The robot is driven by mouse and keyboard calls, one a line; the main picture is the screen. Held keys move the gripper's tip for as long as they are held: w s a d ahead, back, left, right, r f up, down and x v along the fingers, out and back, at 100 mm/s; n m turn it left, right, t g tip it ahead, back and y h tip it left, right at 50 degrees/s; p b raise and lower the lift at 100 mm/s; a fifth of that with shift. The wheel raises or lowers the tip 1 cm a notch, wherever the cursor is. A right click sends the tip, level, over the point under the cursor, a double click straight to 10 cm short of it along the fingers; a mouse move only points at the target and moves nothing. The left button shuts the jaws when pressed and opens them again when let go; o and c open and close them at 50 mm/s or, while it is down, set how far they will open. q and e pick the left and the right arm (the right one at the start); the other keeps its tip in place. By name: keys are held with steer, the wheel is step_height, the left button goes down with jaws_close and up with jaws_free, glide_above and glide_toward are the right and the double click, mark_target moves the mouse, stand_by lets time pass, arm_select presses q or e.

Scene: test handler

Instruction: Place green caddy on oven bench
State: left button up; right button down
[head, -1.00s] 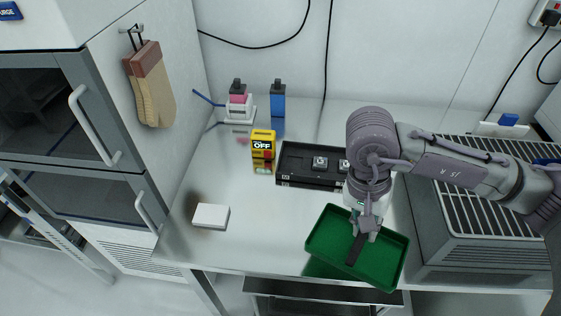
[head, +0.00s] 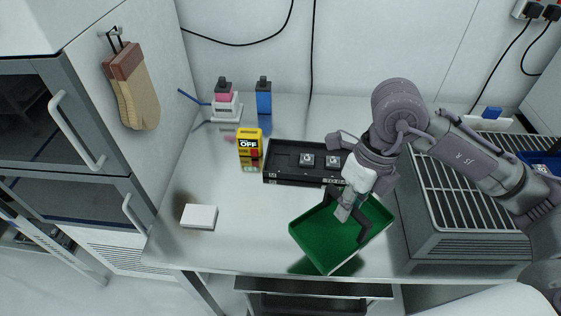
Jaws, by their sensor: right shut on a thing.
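The green caddy (head: 320,238), a shallow green tray, is at the front edge of the steel bench (head: 225,245) in the head view. My right gripper (head: 350,212) is over the caddy with its dark fingers down inside it, shut on it. The exact place of the grip is hidden by the fingers. The caddy sits turned at an angle, with a dark green reflection on the steel below it. I cannot tell whether it touches the bench. My left gripper is not in view.
A black tray with small devices (head: 288,162) lies behind the caddy. A yellow meter (head: 249,150), a white box (head: 199,217) and bottles (head: 264,97) stand further left. A grey machine with a slatted top (head: 465,185) is right. Oven doors (head: 60,110) are far left. The bench's left-middle is clear.

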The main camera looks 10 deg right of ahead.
steer(key=m, duration=0.2)
steer(key=shift+d+r+m, duration=0.15)
steer(key=shift+r+m, duration=0.05)
steer(key=shift+m, duration=0.1)
steer(key=shift+w+m+t, duration=0.1)
steer(key=shift+m+t, duration=0.2)
steer(key=w+a+f+p, duration=0.1)
steer(key=w+a+f, duration=0.1)
steer(key=w+f, duration=0.1)
steer(key=w+a+f+p, duration=0.2)
steer(key=w+f, duration=0.1)
steer(key=f, duration=0.1)
steer(key=w+a+f+p, duration=0.2)
steer(key=w+f, duration=0.1)
steer(key=shift+w+a+f, duration=0.15)
steer(key=shift+a+f, duration=0.1)
steer(key=shift+a, duration=0.05)
steer(key=shift+f, duration=0.2)
steer(key=shift+f, duration=0.1)
steer(key=c, duration=1.6)
jaws_free()
steer(key=shift+f, duration=0.1)
steer(key=o, duration=0.5)
